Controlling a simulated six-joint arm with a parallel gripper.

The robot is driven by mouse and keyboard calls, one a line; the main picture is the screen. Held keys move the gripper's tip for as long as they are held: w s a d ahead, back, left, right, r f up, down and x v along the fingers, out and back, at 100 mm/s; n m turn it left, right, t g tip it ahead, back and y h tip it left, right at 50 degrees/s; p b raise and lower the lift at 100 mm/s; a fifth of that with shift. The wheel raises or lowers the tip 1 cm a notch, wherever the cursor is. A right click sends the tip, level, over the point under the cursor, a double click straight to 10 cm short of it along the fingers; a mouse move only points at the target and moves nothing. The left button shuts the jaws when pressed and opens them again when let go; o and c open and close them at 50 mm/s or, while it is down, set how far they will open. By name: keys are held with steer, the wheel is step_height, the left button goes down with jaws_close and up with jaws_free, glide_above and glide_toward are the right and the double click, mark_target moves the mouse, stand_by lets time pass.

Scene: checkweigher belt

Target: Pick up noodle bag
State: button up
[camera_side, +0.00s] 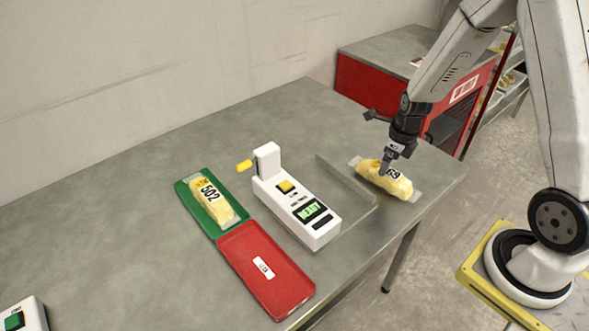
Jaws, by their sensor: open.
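A yellow noodle bag (375,179) with clear ends and a black-on-white number label lies on the grey table near its right corner. My gripper (386,166) points down over this bag, with its fingers at the bag's top. The gripper is open; whether the fingers touch the bag I cannot tell. It hides part of the label. A second noodle bag (212,201), labelled 502, lies on the green tray (184,189) at the left.
A red tray (298,290) adjoins the green one. A white machine (298,222) with a green READY display and a yellow button stands between the trays and the right-hand bag. A low metal rail (345,187) runs beside that bag.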

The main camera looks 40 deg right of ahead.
steer(key=shift+f, duration=0.45)
steer(key=shift+w+d+f, duration=0.1)
steer(key=shift+w+f, duration=0.1)
steer(key=shift+f, duration=1.1)
steer(key=shift+w+f, duration=0.15)
steer(key=shift+f, duration=1.15)
steer(key=c, duration=1.3)
